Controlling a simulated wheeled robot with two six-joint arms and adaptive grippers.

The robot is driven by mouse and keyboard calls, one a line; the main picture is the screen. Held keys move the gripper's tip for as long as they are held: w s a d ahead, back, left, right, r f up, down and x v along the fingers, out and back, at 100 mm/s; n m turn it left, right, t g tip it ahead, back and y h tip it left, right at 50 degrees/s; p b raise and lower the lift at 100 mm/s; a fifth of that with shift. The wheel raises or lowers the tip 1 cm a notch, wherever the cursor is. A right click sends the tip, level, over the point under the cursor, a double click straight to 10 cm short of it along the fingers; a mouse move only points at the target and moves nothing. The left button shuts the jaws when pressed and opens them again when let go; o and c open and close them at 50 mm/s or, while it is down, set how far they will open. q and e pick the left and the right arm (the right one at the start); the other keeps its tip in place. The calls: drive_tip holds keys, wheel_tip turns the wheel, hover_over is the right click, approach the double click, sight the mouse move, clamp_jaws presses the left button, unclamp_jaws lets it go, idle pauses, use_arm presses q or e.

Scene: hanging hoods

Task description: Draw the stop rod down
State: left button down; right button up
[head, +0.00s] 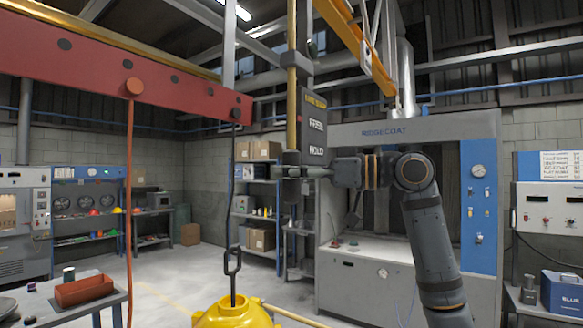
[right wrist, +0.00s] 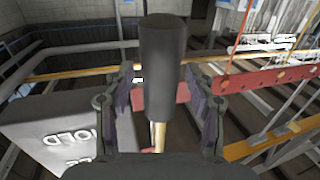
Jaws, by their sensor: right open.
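The stop rod (head: 292,108) is a thin brass rod hanging upright beside a dark plate (head: 313,125) lettered FREE and HOLD. Its dark cylindrical grip (head: 291,158) is at the lower end. My right gripper (head: 300,172) reaches in from the right at the height of this grip. In the right wrist view the grip (right wrist: 161,65) stands between the two open fingers (right wrist: 163,105), with a gap on each side. The brass rod (right wrist: 158,136) shows beyond it. My left gripper is out of view.
A red beam (head: 100,72) with an orange cord (head: 130,200) crosses the upper left. A grey RIDGECOAT booth (head: 400,260) stands behind my right arm. A bench with a red tray (head: 84,291) is at lower left.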

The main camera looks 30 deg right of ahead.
drive_tip(key=shift+c, duration=0.2)
clamp_jaws()
drive_tip(key=shift+f, duration=0.1)
wheel_tip(320, 180, down, 6)
drive_tip(key=b, duration=0.6)
drive_tip(key=shift+f, duration=0.2)
drive_tip(key=shift+a, duration=0.1)
drive_tip(key=shift+o, duration=0.2)
unclamp_jaws()
drive_tip(key=shift+r, duration=0.1)
